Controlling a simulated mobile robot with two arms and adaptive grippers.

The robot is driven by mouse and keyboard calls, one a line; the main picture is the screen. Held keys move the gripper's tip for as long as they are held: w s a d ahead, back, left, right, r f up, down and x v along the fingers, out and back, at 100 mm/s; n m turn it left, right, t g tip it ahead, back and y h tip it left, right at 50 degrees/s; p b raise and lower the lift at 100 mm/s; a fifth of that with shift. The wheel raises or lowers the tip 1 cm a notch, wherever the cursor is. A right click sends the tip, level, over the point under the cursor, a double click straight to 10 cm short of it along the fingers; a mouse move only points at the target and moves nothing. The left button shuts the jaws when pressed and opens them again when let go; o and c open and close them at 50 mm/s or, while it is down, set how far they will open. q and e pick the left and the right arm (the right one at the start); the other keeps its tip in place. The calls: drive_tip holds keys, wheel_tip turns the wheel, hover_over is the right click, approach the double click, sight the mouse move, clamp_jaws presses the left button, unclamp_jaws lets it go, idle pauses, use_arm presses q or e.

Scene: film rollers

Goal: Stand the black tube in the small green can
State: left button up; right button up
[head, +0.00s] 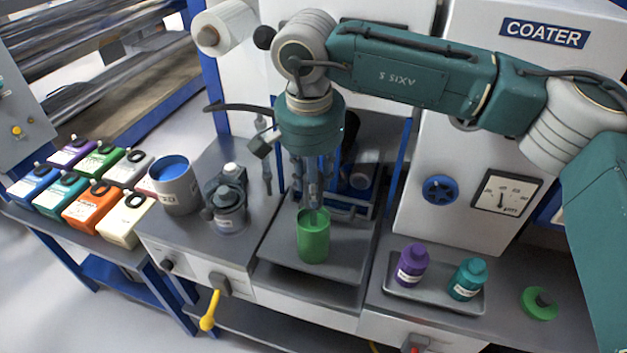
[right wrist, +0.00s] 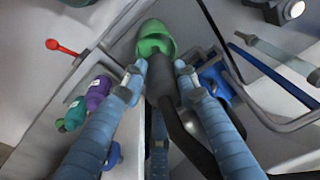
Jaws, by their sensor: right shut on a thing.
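The small green can (head: 313,243) stands upright on a dark metal plate in the middle of the head view. It also shows at the top of the right wrist view (right wrist: 152,30). My right gripper (head: 314,200) points down just over the can's opening. The fingers hide most of the tube in the head view. I cannot tell how far its lower end reaches into the can. My left gripper is not in view.
A purple bottle (head: 412,265) and a teal bottle (head: 467,279) stand on a grey tray to the right. A green lid (head: 539,303) lies further right. A grey pot with blue contents (head: 175,188) and several coloured canisters stand left. The coater (head: 470,150) rises behind.

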drive_tip(key=shift+f+b, duration=1.5)
drive_tip(key=shift+f, duration=0.75)
drive_tip(key=o, duration=1.2)
drive_tip(key=shift+c, duration=0.2)
drive_tip(key=shift+r, duration=0.15)
